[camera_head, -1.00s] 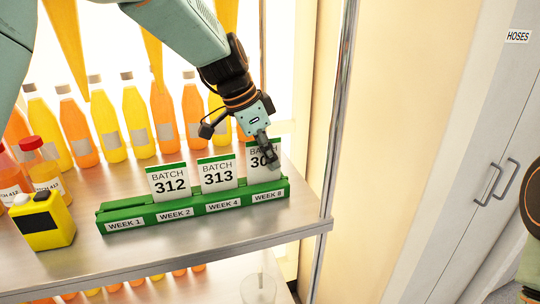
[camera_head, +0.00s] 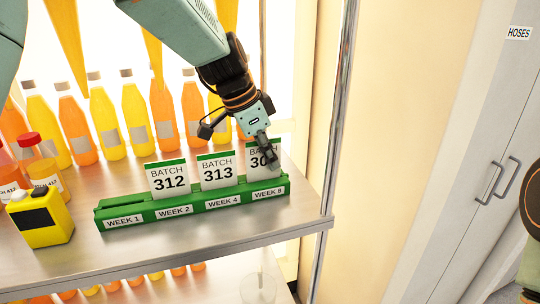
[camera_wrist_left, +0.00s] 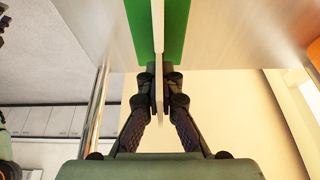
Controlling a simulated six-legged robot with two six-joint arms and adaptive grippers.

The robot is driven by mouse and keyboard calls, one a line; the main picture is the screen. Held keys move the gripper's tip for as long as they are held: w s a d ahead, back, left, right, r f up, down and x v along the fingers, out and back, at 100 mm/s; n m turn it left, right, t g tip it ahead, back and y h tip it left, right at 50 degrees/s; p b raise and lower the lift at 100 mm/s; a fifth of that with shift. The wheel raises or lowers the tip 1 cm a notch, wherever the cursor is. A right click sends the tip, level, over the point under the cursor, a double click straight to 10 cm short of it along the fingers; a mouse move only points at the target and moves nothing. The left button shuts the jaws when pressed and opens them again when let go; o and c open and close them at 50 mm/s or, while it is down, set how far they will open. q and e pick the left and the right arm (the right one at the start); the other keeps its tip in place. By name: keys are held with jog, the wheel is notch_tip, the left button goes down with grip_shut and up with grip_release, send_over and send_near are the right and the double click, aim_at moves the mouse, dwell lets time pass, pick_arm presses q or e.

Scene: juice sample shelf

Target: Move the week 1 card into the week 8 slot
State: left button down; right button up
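A green card holder (camera_head: 192,202) has slots labelled WEEK 1, WEEK 2, WEEK 4 and WEEK 8. A white card with a green top, BATCH 30 and a hidden last digit (camera_head: 257,159), stands upright at the WEEK 8 slot. My left gripper (camera_head: 270,158) is at this card's right edge. In the left wrist view its fingers (camera_wrist_left: 158,90) close on both sides of the thin card (camera_wrist_left: 158,52), seen edge-on above the green holder. The BATCH 312 card (camera_head: 168,182) stands at WEEK 2 and the BATCH 313 card (camera_head: 217,172) at WEEK 4. The WEEK 1 slot shows no card. My right gripper is out of view.
The holder stands on a metal shelf (camera_head: 185,246) with a post (camera_head: 338,130) close to its right. Orange and yellow bottles (camera_head: 107,125) line the back. A yellow device (camera_head: 40,218) and red-capped bottles (camera_head: 44,165) stand at the left. The shelf front is clear.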

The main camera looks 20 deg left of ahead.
pick_arm(q)
jog(key=shift+f, duration=0.4)
jog(key=c, duration=2)
grip_release()
jog(key=shift+c, duration=0.2)
jog(key=o, duration=0.6)
jog(key=shift+r, duration=0.15)
jog(key=v, duration=1.1)
jog(key=shift+a+r, duration=0.15)
jog(key=shift+r, duration=0.25)
